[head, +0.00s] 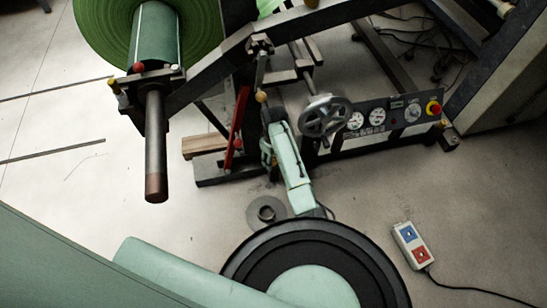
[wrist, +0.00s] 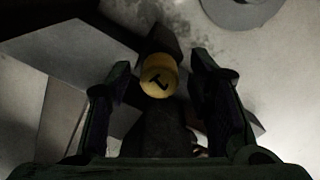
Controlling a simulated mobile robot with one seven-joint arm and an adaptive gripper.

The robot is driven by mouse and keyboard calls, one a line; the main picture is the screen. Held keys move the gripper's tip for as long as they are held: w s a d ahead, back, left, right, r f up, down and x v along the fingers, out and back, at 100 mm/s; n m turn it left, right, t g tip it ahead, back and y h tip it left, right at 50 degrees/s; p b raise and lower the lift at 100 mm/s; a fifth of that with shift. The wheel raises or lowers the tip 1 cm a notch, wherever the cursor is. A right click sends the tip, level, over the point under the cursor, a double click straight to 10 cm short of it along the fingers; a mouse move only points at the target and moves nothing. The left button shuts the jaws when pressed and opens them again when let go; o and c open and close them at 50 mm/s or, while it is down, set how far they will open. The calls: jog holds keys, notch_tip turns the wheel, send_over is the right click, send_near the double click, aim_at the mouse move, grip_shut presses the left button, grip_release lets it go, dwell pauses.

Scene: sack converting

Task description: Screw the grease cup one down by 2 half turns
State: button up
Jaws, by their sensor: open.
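Grease cup one (wrist: 158,80) is a round yellow cap with a dark mark on its top. In the wrist view it lies between the two fingers of my gripper (wrist: 161,66), near the fingertips. My gripper is open, with dark gaps on both sides of the cup; I see no finger touching it. The depth between fingertips and cup is hard to judge in the dark picture. In the head view a small amber round piece (head: 261,96) shows just beyond my pale green arm; I cannot tell if it is the same cup. My fingers are not clear there.
A green roll (head: 97,30) on a dark shaft (head: 155,150) stands at the left. A handwheel (head: 326,116) and a gauge panel (head: 378,121) are right of my arm. A button box (head: 413,245) with a cable lies on the floor at right.

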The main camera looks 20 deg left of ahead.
grip_shut()
dwell(0.4)
jog(key=shift+r+m+p, duration=0.15)
jog(key=shift+m+p, duration=0.15)
jog(key=shift+p, duration=0.1)
jog(key=m+p, duration=0.2)
jog(key=shift+s+a+m, duration=0.1)
jog(key=shift+m, duration=0.3)
jog(key=m+p, duration=0.3)
jog(key=m, duration=0.2)
jog(key=m+p, duration=0.2)
jog(key=m, duration=0.8)
jog(key=shift+m+p, duration=0.3)
jog(key=shift+p, duration=0.1)
